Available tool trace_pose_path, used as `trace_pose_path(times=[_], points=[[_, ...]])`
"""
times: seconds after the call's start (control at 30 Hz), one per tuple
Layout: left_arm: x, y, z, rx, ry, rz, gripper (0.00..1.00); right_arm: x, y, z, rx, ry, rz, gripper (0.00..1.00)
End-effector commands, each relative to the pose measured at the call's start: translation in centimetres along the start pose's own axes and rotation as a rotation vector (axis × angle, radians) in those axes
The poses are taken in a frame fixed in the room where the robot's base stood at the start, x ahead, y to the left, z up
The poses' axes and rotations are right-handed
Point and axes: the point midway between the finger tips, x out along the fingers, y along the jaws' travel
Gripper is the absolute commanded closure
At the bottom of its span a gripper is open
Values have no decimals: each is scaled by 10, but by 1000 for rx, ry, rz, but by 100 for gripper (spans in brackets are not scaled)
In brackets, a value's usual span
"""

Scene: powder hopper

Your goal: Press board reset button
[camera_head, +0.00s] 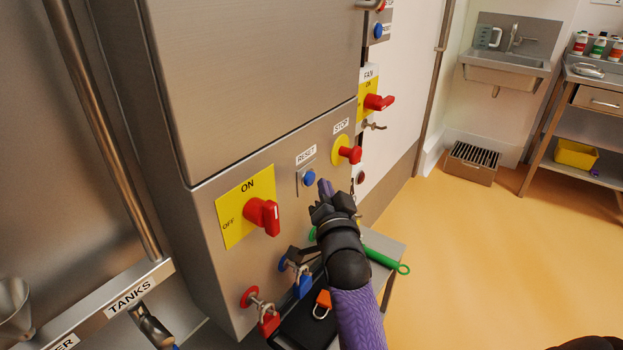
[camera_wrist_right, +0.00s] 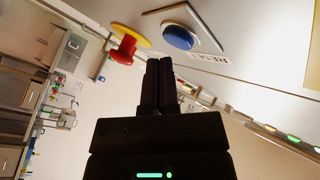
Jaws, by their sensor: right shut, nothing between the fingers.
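The board reset button is a blue round button (camera_head: 308,177) on a small square plate under a RESET label (camera_head: 306,155) on the steel panel. In the right wrist view the blue button (camera_wrist_right: 180,37) sits just beyond and above the fingertips. My right gripper (camera_head: 322,187) is shut and empty, with its fingertips close to the right of the button in the head view. In the wrist view the shut fingers (camera_wrist_right: 159,62) appear apart from the button; contact cannot be seen. My left gripper is not in view.
A red STOP knob (camera_head: 350,154) on yellow is right of the button. A red ON/OFF switch (camera_head: 264,215) is lower left. Red (camera_head: 268,322) and blue (camera_head: 302,284) padlocks hang below. Another blue reset button (camera_head: 378,31) is higher up. Open floor (camera_head: 480,260) lies right.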

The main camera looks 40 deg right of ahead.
Motion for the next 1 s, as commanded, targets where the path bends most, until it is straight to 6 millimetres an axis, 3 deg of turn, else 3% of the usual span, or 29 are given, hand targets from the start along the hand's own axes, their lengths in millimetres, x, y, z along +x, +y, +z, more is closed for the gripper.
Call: trace_pose_path(times=[0.57, 1.0], points=[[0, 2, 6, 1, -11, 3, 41, 0, 0, 0, 0, 0, 0, 100], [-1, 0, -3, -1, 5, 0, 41, 6, -4, 4, 1, 0, 0, 100]])
